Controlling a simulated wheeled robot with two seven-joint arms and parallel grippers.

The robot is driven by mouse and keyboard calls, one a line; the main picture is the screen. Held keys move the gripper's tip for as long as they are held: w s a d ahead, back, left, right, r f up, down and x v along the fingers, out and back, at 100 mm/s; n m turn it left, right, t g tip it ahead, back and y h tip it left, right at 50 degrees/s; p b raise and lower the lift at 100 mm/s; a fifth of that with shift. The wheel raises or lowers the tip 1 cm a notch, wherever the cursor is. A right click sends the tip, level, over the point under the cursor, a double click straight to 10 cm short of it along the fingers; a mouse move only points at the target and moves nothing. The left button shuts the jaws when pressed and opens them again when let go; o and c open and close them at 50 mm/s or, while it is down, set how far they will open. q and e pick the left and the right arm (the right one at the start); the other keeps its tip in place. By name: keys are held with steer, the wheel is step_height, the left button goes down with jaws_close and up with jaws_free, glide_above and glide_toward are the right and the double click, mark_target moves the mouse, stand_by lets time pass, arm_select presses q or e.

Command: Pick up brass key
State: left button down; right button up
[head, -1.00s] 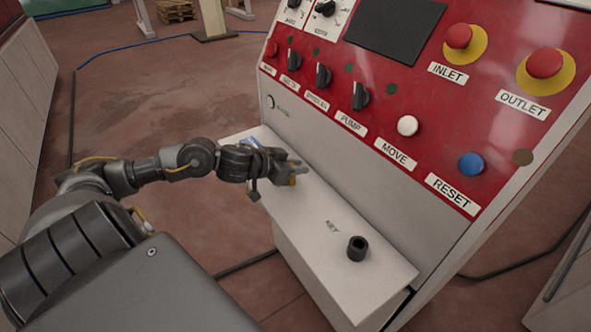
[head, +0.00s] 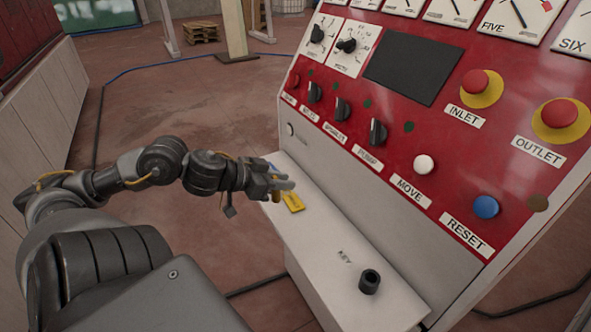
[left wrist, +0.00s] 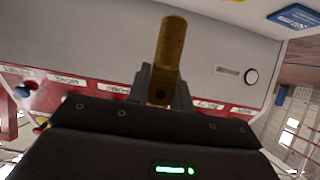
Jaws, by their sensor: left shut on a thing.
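My left gripper (head: 284,183) is above the far part of the white ledge of the control panel. In the left wrist view it is shut on the brass key (left wrist: 172,50), a flat brass-coloured bar with a small hole near the fingers. In the head view only a small brass bit of the key (head: 276,196) shows below the fingers. A black round socket (head: 370,281) stands on the ledge's near part beside the printed word KEY. My right gripper is not in view.
A blue label (left wrist: 293,17) shows in the left wrist view. The sloping red panel (head: 440,115) with knobs and buttons rises behind the ledge. The ledge between tag and socket is clear.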

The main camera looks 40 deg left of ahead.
arm_select(q)
steer(key=shift+p+v, duration=1.25)
steer(key=shift+v, duration=1.3)
